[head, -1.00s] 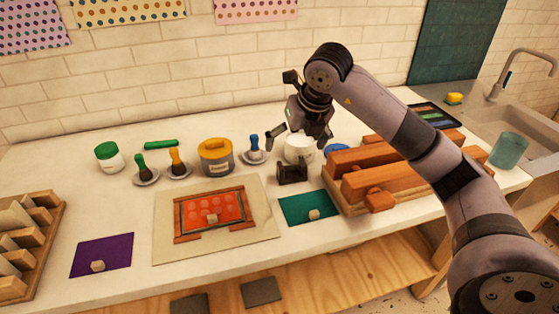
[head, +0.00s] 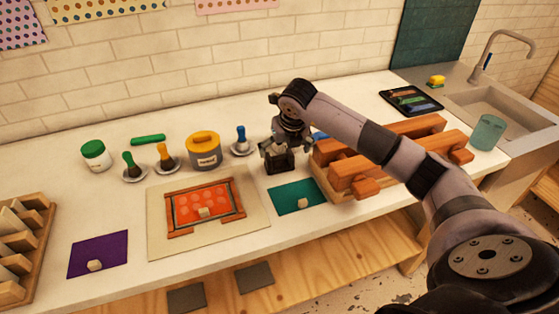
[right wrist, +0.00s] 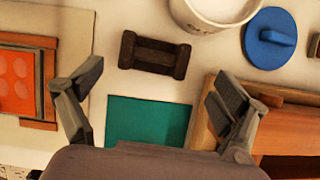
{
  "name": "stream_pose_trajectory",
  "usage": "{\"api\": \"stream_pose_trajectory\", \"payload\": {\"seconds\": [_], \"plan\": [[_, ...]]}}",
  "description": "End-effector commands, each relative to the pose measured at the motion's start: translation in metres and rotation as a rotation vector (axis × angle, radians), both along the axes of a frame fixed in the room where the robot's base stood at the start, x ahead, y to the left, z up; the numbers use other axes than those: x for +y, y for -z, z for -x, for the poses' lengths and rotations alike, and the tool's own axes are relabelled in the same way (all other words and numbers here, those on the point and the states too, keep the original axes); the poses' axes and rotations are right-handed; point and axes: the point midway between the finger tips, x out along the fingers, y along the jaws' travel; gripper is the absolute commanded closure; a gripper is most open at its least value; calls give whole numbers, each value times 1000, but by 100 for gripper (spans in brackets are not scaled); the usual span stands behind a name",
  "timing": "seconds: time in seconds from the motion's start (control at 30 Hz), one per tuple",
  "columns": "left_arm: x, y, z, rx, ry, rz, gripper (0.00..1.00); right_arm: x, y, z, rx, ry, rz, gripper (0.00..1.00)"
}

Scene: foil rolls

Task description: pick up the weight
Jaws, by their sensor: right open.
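The weight, a dark block with a bar between two thicker ends, stands on the white counter; its lower part shows in the head view (head: 280,164) and it shows whole in the right wrist view (right wrist: 154,55). My right gripper (head: 278,150) is above the weight and partly covers it in the head view. In the right wrist view its fingers (right wrist: 156,85) are spread wide, with nothing between the tips. The weight appears beyond the fingertips, between their lines. I cannot tell the exact height gap. My left gripper is not in view.
A teal sheet (head: 290,202) with a small block lies in front of the weight. A wooden rack with reddish-brown bars (head: 360,170) stands close on the right. A white cup (right wrist: 215,14) and a blue lid (right wrist: 270,40) are behind. A printing frame (head: 180,230) lies left.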

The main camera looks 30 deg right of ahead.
Motion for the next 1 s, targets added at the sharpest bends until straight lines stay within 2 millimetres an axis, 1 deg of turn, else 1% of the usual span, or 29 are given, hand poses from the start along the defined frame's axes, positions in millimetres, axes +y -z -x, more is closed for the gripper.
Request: {"api": "stream_pose_trajectory", "payload": {"seconds": [0.03, 0.17, 0.23, 0.33, 0.43, 0.63, 1.0], "plan": [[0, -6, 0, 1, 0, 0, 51, 1, 3, -3, 2, 1, -2, 7], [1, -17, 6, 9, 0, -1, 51, 3, 18, -14, 6, 0, -2, 7], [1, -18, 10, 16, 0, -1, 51, 2, 28, -18, 6, 1, -2, 7], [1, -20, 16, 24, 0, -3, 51, 1, 38, -22, 3, -1, 0, 7], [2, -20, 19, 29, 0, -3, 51, 0, 42, -24, 1, 0, 0, 7], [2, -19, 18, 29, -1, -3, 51, 0, 42, -24, 1, -1, 0, 8], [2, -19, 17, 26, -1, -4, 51, 0, 42, -24, 1, -1, 0, 33]]}}
